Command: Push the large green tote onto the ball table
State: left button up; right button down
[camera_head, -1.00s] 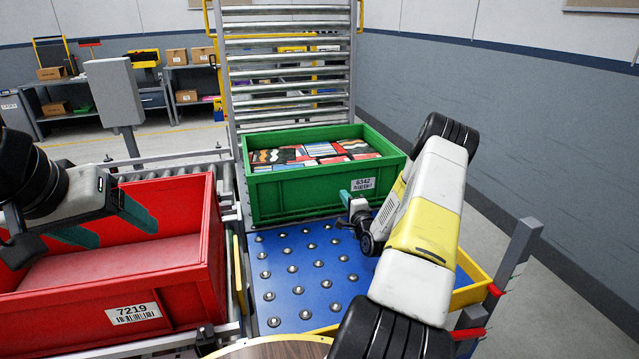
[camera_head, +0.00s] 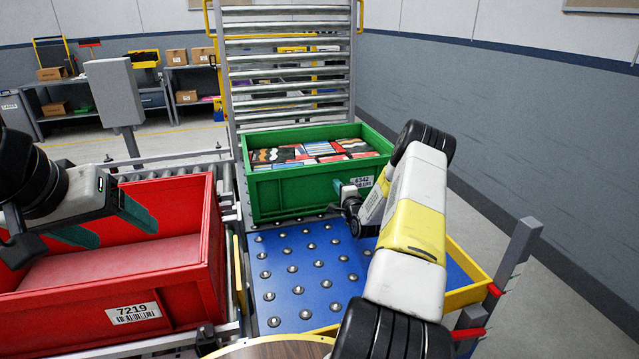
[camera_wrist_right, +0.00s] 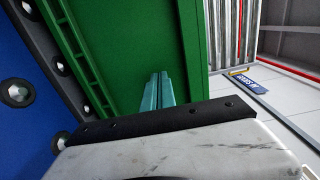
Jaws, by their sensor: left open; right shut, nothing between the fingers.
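The large green tote (camera_head: 300,190), filled with flat colourful items, sits at the far edge of the blue ball table (camera_head: 327,282), in front of the upright roller section. Its near wall faces me, with a white label at its right. My right gripper (camera_head: 338,187) is shut and empty, its fingertips at that wall beside the label. In the right wrist view the teal fingers (camera_wrist_right: 162,90) point at the green wall; touching or just short of it, I cannot tell. My left gripper (camera_head: 105,222) is open and empty over the red tote (camera_head: 135,270).
The red tote stands left of the ball table, behind a narrow yellow strip (camera_head: 240,270). The upright rollers (camera_head: 288,70) rise behind the green tote. A yellow edge (camera_head: 470,290) and grey post (camera_head: 515,265) bound the table's right side. The table's near part is clear.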

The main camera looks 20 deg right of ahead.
jog(key=w, duration=1.7)
jog(key=shift+w+d, duration=0.35)
